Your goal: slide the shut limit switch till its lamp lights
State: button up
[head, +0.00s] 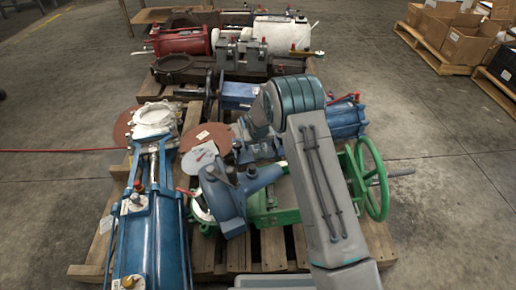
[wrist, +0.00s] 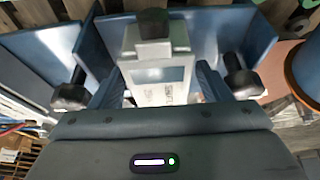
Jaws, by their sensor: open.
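In the wrist view a silver-grey box (wrist: 155,75) with a small printed label and a black cap (wrist: 153,23) looks like the limit switch. It stands in front of blue metal plates (wrist: 205,35). My gripper (wrist: 155,87) is open, with one dark-tipped finger on each side of the box and gaps showing between. No lit lamp can be made out on the box. In the head view my gripper (head: 241,174) is low over the near pallet, and the box cannot be told apart there.
The near pallet (head: 272,248) holds a long blue actuator (head: 150,235), a green valve frame with a handwheel (head: 372,180) and brown discs (head: 208,138). A second pallet behind holds a red cylinder (head: 181,41). Cartons (head: 468,45) stand at the back right. Concrete floor is clear at the right.

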jog(key=shift+w+f, duration=0.15)
jog(key=shift+f, duration=0.15)
jog(key=c, duration=1.3)
jog(key=shift+d, duration=0.45)
jog(key=shift+c, duration=0.3)
jog(key=o, duration=1.4)
jog(key=shift+c, duration=0.2)
jog(key=shift+r+p, duration=0.15)
jog(key=shift+p, duration=0.15)
